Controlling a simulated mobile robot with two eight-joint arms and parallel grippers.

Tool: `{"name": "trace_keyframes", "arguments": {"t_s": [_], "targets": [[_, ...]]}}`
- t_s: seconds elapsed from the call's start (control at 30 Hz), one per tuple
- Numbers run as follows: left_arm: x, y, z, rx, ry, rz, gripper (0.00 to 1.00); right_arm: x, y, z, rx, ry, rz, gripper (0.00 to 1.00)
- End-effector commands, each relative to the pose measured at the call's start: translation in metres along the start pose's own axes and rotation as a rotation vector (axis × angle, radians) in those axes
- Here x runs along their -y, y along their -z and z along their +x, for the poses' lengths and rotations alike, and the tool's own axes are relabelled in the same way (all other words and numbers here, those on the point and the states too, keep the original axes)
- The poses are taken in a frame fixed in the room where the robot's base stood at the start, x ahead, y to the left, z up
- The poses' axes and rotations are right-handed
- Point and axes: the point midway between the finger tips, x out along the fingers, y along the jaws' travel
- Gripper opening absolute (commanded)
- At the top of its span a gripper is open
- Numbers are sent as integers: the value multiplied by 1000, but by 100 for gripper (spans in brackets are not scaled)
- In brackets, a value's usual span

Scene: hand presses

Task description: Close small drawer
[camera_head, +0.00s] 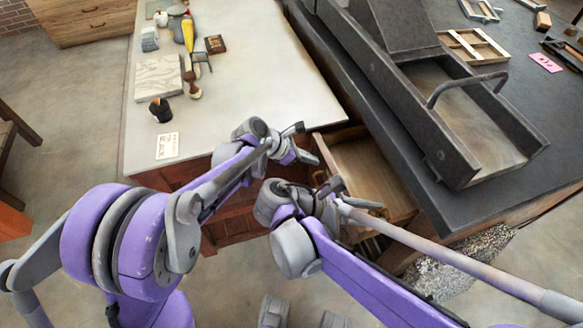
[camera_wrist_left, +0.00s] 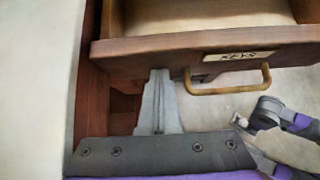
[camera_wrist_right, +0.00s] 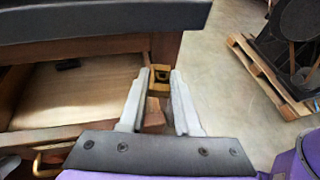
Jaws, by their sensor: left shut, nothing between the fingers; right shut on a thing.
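The small drawer (camera_head: 372,165) is pulled out under the dark bench top in the head view. Its front (camera_wrist_left: 150,55) bears a "KEYS" label (camera_wrist_left: 240,57) and a brass handle (camera_wrist_left: 232,90) in the left wrist view. My left gripper (camera_head: 308,153) is shut and empty at the front's left part; its fingertips (camera_wrist_left: 158,75) are at the lower edge, contact unclear. My right gripper (camera_head: 352,200) is at the other end of the front.
A white-topped counter (camera_head: 235,100) with tools stands left of the drawer. A dark metal press (camera_head: 470,130) stands on the bench above it. A wooden pallet (camera_wrist_right: 262,75) lies on the floor at right in the right wrist view.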

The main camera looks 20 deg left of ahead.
Motion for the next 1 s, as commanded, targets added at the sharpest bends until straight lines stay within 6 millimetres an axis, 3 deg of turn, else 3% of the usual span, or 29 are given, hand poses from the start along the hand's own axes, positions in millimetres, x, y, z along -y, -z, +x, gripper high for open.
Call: {"name": "trace_keyframes", "arguments": {"t_s": [0.2,0.5,0.7,1.0], "targets": [[1,-44,45,1,4,4,0,0,4,2,0,0,-1,0],[0,-90,90,1,1,2,0,0,7,3,-1,1,-2,0],[0,-106,107,0,1,2,0,0,7,3,-1,1,-2,0],[0,-115,114,2,-1,-1,0,0,8,3,-1,1,-2,0]]}}
